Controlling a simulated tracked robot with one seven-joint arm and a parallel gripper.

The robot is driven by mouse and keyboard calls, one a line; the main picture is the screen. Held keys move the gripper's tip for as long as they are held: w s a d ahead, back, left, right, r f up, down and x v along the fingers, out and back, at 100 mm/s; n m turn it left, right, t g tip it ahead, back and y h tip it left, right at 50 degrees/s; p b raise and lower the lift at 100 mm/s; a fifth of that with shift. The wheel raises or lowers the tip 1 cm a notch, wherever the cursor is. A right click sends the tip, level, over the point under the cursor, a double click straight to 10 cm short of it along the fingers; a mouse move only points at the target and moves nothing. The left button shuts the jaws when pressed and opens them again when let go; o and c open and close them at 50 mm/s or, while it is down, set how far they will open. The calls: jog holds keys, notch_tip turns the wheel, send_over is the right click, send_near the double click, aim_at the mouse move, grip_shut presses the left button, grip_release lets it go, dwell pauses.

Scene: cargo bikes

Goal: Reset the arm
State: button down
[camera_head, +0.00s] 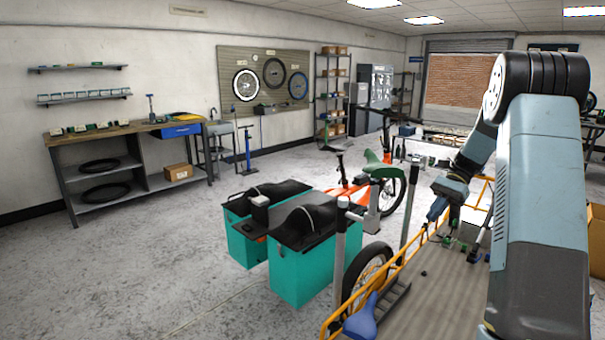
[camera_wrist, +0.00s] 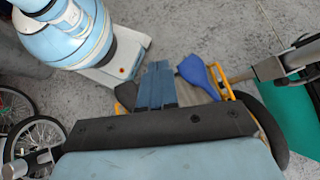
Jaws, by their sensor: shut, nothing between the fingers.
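My arm fills the right side of the head view, with a large pale blue upper link and a bent forearm reaching down and away. My gripper (camera_head: 437,209) points down above the cargo bike's wooden bed (camera_head: 415,297). In the wrist view the gripper's two blue fingers (camera_wrist: 157,84) lie side by side with nothing between them. The gripper is shut and empty.
An orange rail (camera_head: 402,266) edges the bed. Small dark and green parts (camera_head: 452,244) lie near the gripper. Teal boxes with black covers (camera_head: 302,272) and an orange bike (camera_head: 392,192) stand left of the bed. A workbench (camera_head: 125,131) stands at the left wall. The left floor is clear.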

jog(key=s+a+r+n+t+h, duration=0.25)
jog(key=s+a+r, duration=0.25)
jog(key=s+r, duration=0.25)
jog(key=s+a+r+n+t+h, duration=0.2)
jog(key=s+a+r+n+h, duration=0.1)
jog(key=s+a+r, duration=0.4)
jog(key=s+a+n+t+h, duration=0.2)
jog(key=s+n+t, duration=0.3)
jog(key=s, duration=1.3)
jog(key=shift+s+a+n+t, duration=0.3)
jog(key=shift+s+n+t, duration=0.05)
jog(key=shift+n, duration=0.3)
jog(key=shift+h, duration=0.25)
